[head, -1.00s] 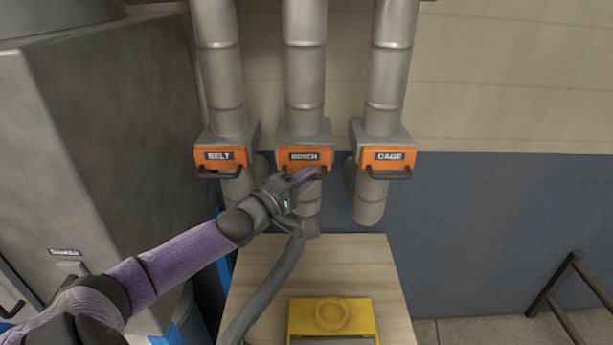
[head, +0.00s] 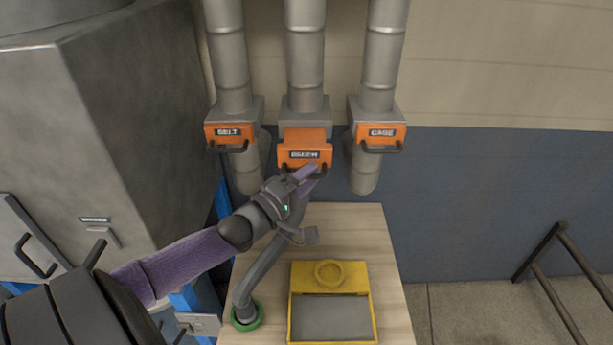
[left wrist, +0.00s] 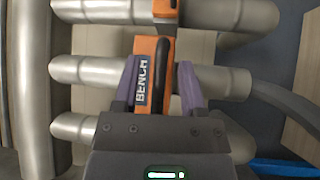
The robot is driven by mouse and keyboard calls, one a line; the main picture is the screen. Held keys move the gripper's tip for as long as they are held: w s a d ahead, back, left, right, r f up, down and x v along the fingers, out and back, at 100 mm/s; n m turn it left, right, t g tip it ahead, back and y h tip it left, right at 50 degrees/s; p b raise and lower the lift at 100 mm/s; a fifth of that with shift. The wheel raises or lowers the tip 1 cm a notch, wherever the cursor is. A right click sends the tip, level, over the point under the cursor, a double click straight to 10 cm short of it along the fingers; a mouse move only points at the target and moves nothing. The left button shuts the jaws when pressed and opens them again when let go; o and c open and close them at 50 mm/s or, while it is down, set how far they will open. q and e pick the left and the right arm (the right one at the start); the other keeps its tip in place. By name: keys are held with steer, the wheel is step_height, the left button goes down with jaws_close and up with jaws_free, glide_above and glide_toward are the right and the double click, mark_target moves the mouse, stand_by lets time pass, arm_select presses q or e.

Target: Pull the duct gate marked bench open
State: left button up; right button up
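The duct gate marked BENCH (head: 304,143) is orange and hangs on the middle duct. It sticks out toward me, with its top showing, farther than the gates on either side. Its dark bar handle (left wrist: 163,70) lies between my fingers in the left wrist view, beside the BENCH label (left wrist: 142,80). My left gripper (head: 311,175) is just below and in front of this gate. Its purple fingers are spread apart, one on each side of the handle, with gaps showing. They partly hide the handle in the head view. My right gripper is not in view.
The BELT gate (head: 230,135) and CAGE gate (head: 381,134) sit left and right, both pushed in. Below is a wooden bench top (head: 391,290) with a yellow box (head: 330,272) and a grey hose (head: 262,273). A large grey cabinet (head: 130,110) stands left.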

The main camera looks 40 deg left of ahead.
arm_select(q)
steer(key=shift+w, duration=0.1)
steer(key=shift+a, duration=0.1)
steer(key=s+f, duration=0.1)
steer(key=s, duration=0.8)
steer(key=shift+s+a+f, duration=0.2)
steer(key=shift+s+a, duration=0.2)
steer(key=shift+a, duration=0.05)
